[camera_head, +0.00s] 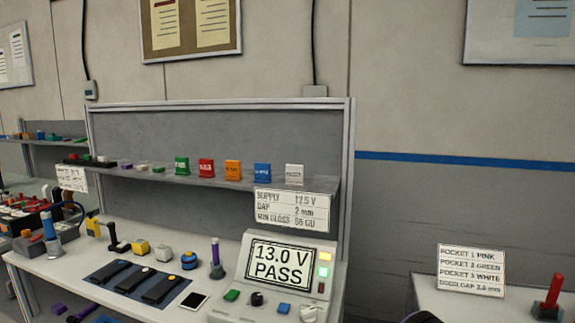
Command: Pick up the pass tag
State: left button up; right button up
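Several small coloured tags stand upright in a row on the shelf (130,174) above the workbench. From left to right they are a green tag (182,165), a red tag (206,168), an orange tag (233,170), a blue tag (262,172) and a white tag (294,174). Their lettering is too small to read, so I cannot tell for certain which is the pass tag. Neither of my grippers can be made out in this view.
A tester (278,275) on the bench reads "13.0 V PASS". A sign (291,208) hangs below the shelf's right end. A dark mat (138,284) with several black bars, a phone-like slab (194,301) and small tools occupy the bench. A side table (470,308) stands right.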

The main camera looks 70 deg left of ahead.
aim_at(182, 167)
jog(key=z, duration=0.65)
jog(key=k, duration=1.85)
jog(key=u, duration=1.7)
